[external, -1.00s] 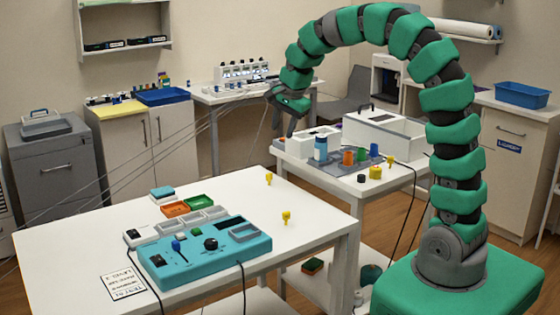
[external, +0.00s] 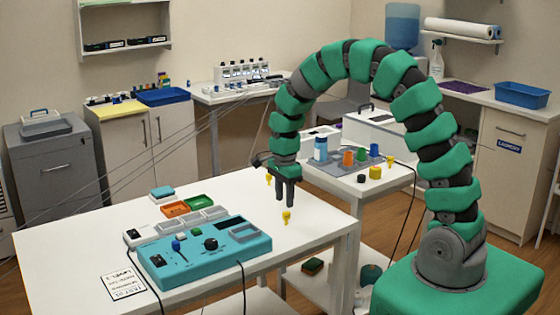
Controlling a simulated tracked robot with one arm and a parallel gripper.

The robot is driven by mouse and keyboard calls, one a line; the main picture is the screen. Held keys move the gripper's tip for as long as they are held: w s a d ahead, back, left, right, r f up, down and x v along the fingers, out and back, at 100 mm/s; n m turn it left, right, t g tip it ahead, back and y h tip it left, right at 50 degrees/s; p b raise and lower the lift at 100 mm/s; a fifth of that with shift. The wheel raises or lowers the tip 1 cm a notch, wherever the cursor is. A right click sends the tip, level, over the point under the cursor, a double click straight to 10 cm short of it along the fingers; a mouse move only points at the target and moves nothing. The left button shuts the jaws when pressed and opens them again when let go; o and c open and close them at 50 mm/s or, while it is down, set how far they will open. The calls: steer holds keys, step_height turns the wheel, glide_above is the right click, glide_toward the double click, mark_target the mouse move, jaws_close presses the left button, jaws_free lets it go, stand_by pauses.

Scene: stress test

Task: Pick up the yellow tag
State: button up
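A small yellow tag (external: 286,217) stands on the white table near its right edge. A second yellow tag (external: 268,180) is farther back on the same table, just left of my gripper and close beside it in the picture. A third yellow tag (external: 390,161) is on the side table at the right. My gripper (external: 285,203) points down with its two dark fingers apart and nothing seen between them. Its fingertips are just above the nearest tag in the picture. I cannot tell the exact height gap.
A teal control box (external: 205,254) with knobs sits on the white table (external: 75,245), with small trays (external: 188,204) behind it. The side table (external: 345,184) holds coloured cylinders and a yellow block (external: 375,173). The table's right part around the tags is otherwise clear.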

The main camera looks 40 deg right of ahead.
mark_target(286, 212)
steer(key=shift+s+d+f, duration=0.1)
steer(key=shift+s+f, duration=0.1)
steer(key=shift+f, duration=1.4)
steer(key=shift+s+f, duration=0.15)
steer(key=shift+f, duration=1.4)
jaws_close()
